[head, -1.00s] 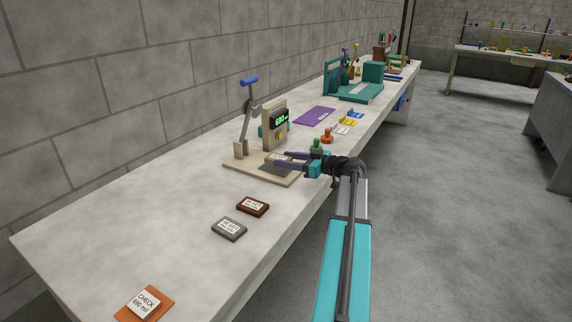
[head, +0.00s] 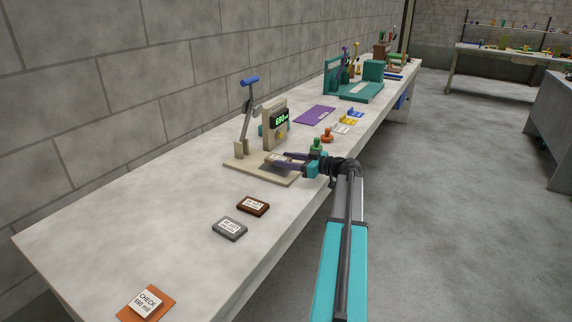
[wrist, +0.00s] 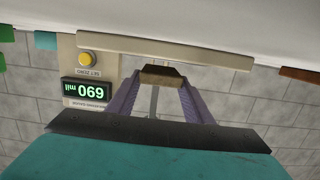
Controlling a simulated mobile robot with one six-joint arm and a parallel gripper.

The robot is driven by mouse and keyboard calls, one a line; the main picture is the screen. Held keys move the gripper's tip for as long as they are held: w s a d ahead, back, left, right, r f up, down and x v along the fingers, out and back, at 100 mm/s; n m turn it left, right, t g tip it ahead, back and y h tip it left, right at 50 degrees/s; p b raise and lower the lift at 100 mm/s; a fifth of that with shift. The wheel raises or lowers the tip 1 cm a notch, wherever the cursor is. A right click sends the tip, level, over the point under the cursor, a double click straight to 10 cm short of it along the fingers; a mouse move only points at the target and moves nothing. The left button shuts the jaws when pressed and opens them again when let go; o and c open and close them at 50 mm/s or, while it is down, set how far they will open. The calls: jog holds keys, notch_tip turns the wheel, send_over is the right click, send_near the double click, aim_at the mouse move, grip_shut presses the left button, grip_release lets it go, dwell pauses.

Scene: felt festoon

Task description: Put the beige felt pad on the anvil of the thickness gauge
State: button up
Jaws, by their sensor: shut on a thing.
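The thickness gauge (head: 270,135) stands on the bench with a tan base plate, a tall lever with a blue handle and a green display reading about 690. My gripper (head: 277,157) reaches in from the right, its purple fingers over the base plate. It is shut on the beige felt pad (wrist: 162,76), which shows between the fingertips in the wrist view. That view is upside down, with the gauge's base edge (wrist: 165,50) close to the pad. The anvil is hidden, and I cannot tell whether the pad touches it.
A brown labelled pad (head: 253,206) and a grey one (head: 229,228) lie in front of the gauge. A white check block (head: 147,301) sits on an orange mat at the near end. Green and orange knobbed pieces (head: 327,135) stand beyond my gripper.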

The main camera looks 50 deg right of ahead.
jog(key=shift+f, duration=0.85)
jog(key=shift+f, duration=0.2)
jog(key=o, duration=1)
jog(key=shift+r, duration=0.1)
jog(key=shift+r, duration=0.2)
jog(key=b+v, duration=0.1)
jog(key=v, duration=1.1)
